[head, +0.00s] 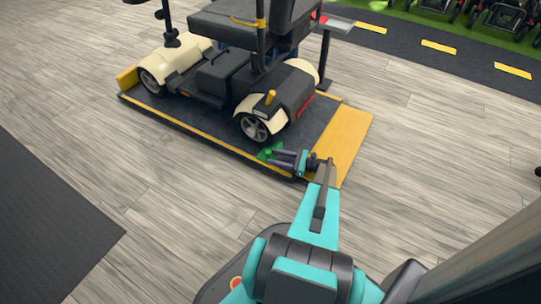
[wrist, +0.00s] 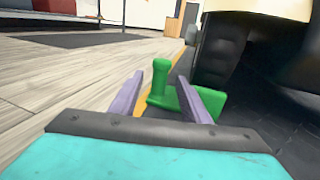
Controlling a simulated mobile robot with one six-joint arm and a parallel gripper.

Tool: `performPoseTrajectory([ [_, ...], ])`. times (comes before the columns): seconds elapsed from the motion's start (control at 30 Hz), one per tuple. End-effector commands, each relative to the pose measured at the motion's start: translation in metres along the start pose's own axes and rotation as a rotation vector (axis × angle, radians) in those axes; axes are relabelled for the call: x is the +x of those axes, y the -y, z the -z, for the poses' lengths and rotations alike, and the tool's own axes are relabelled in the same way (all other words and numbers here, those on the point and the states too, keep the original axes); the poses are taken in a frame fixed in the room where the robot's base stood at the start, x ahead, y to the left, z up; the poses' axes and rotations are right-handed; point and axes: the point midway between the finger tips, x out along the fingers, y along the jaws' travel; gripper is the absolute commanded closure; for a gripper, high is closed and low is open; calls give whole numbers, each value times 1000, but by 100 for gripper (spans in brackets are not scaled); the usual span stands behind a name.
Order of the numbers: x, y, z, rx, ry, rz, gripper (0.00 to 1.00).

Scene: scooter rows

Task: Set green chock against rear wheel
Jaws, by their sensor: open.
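The green chock (head: 266,153) sits on the dark platform just behind the scooter's rear wheel (head: 254,127), near the platform's yellow front edge. In the wrist view the chock (wrist: 190,101) has an upright round handle and a low body, and lies beside the dark tyre (wrist: 222,48). Whether it touches the tyre is unclear. My gripper (head: 281,157) is low over the platform at the chock. Its two purple fingers (wrist: 166,97) are apart, with the chock's body showing between and just beyond them. The chock's underside is hidden.
The cream and black scooter (head: 220,75) stands on the dark platform with yellow edges. A yellow ramp (head: 346,134) is at the platform's right end. A post with a small tray (head: 338,24) stands behind. The wooden floor (head: 150,195) in front is clear.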

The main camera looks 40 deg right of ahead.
Motion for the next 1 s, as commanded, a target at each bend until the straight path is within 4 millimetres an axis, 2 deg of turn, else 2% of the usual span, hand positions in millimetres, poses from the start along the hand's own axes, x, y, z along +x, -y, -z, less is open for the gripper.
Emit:
performPoseTrajectory([
  [0.4,-69,2,-2,1,1,3,57],
  [0.6,-92,1,-1,1,0,2,57],
  [1.0,-100,0,0,0,1,0,57],
])
